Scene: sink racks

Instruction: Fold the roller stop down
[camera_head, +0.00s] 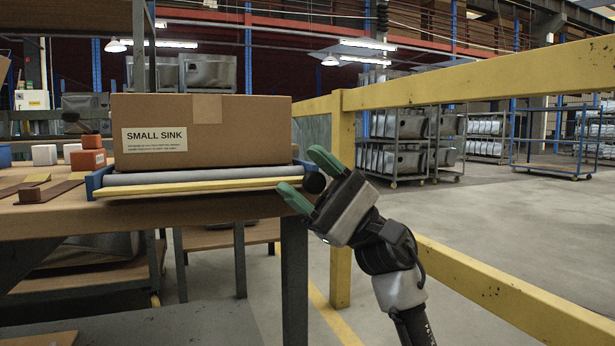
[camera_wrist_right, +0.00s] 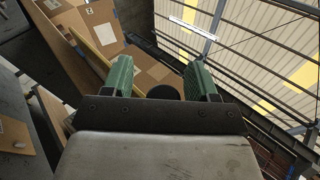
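A grey roller (camera_head: 200,178) lies in a blue-ended frame at the bench's front edge, with a yellow bar (camera_head: 190,188) along its front. A black round knob (camera_head: 315,183) sits at its right end. I cannot tell for certain which part is the roller stop. A cardboard box marked SMALL SINK (camera_head: 225,135) stands just behind the roller. My right gripper (camera_head: 302,171) has its green fingers apart at the knob. In the right wrist view the knob (camera_wrist_right: 163,93) shows between the fingers; contact is unclear. My left gripper is out of view.
A yellow guard rail (camera_head: 341,200) stands right of the bench, close to my right arm. Small orange (camera_head: 88,160) and white (camera_head: 44,155) blocks and flat wooden pieces lie on the bench (camera_head: 60,218) at left. Racks (camera_head: 398,150) stand far behind on open floor.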

